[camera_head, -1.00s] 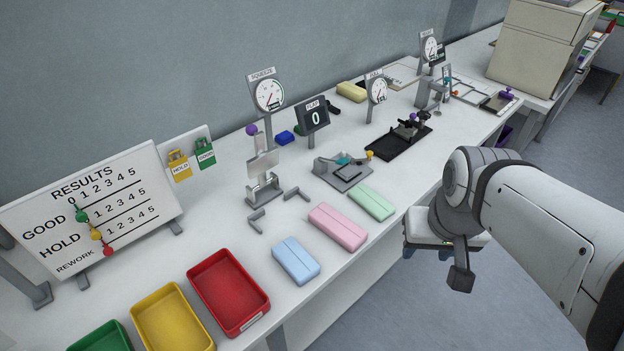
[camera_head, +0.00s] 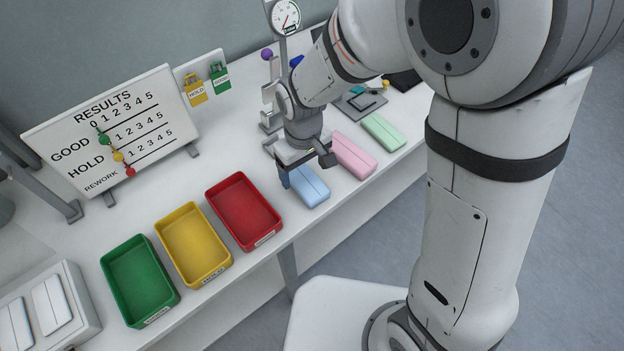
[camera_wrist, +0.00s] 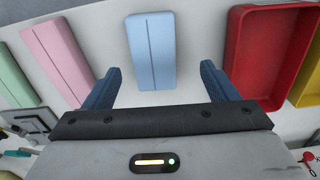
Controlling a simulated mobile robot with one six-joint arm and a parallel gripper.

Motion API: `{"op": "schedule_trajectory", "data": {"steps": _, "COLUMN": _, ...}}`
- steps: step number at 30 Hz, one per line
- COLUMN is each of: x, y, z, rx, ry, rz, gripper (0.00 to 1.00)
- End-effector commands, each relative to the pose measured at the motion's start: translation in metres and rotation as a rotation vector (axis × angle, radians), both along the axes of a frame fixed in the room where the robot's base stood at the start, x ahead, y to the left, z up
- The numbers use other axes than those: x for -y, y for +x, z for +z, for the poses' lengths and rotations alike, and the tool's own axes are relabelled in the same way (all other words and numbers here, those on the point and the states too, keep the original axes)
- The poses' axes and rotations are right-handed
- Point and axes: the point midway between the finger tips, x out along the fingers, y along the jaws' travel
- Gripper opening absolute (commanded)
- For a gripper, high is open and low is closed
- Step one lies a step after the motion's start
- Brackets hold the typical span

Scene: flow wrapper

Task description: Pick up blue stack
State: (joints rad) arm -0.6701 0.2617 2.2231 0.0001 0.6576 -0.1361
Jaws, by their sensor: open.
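The blue stack (camera_head: 309,188) is a light blue block with a seam along its length, lying on the white table between the red tray and the pink stack. In the wrist view the blue stack (camera_wrist: 151,50) lies ahead of my gripper, roughly centred between the fingers. My gripper (camera_wrist: 158,85) is open and empty, with its two blue fingers apart. In the head view my gripper (camera_head: 303,176) hangs just over the blue stack, and its body partly hides the stack's far end. I cannot tell the exact height between them.
The red tray (camera_head: 270,238), yellow tray (camera_head: 222,268) and green tray (camera_head: 170,300) stand to the left. The pink stack (camera_head: 353,154) and green stack (camera_head: 383,132) lie to the right. A results board (camera_head: 110,130) and a gauge stand (camera_head: 270,100) are behind.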

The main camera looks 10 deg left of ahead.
Motion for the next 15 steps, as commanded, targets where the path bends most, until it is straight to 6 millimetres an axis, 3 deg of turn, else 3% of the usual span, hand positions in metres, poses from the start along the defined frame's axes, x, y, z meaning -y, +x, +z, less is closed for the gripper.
{"op": "schedule_trajectory", "data": {"steps": 15, "x": 0.003, "y": 0.007, "z": -0.059, "rx": -0.001, "ry": -0.001, "rz": -0.002, "gripper": 0.8}}
